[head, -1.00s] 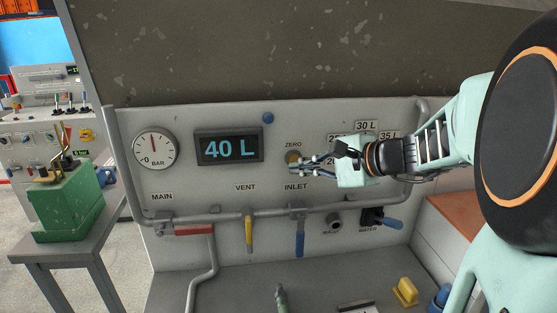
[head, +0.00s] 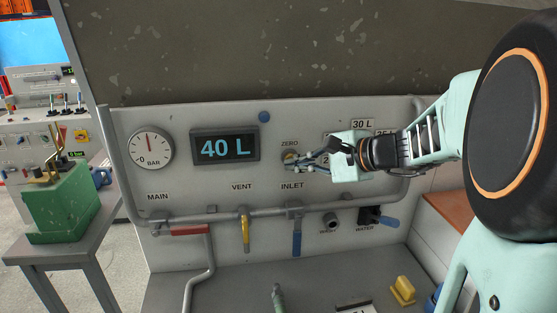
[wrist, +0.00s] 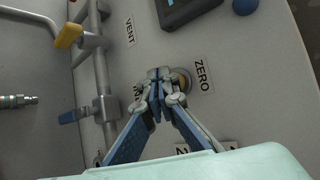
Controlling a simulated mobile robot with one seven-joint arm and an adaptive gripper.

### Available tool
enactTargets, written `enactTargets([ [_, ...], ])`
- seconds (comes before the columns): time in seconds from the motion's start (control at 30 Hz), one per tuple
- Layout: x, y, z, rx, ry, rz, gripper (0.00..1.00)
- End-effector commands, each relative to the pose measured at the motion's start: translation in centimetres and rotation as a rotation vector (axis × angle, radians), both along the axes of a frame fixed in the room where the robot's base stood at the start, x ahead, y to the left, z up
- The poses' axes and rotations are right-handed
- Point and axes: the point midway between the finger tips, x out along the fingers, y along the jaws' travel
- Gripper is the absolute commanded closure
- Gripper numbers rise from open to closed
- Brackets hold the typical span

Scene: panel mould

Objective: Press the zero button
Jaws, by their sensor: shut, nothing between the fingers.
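The zero button (head: 288,157) is a small brass-coloured round button in a ring, below the ZERO label (head: 290,143) on the grey panel. In the wrist view the button (wrist: 183,80) shows beside the fingertips, partly covered by them. My gripper (head: 294,161) is shut and empty, its fingertips right at the button in the head view. In the wrist view the gripper tips (wrist: 162,76) overlap the button's edge. I cannot tell whether they touch it. The display (head: 225,147) reads 40 L.
A pressure gauge (head: 151,148) is left of the display. Below run a grey pipe (head: 200,218), a red handle (head: 190,230), a yellow vent lever (head: 245,232) and a blue inlet lever (head: 297,238). A blue knob (head: 264,117) sits above. Volume labels (head: 362,124) are behind my gripper.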

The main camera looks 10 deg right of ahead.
Motion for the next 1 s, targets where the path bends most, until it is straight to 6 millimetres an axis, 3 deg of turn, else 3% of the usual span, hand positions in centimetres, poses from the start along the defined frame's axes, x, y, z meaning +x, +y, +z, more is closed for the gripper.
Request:
enactTargets([
  [1.0,0.60,-0.05,-0.05,-0.001,-0.001,-0.002,1.00],
])
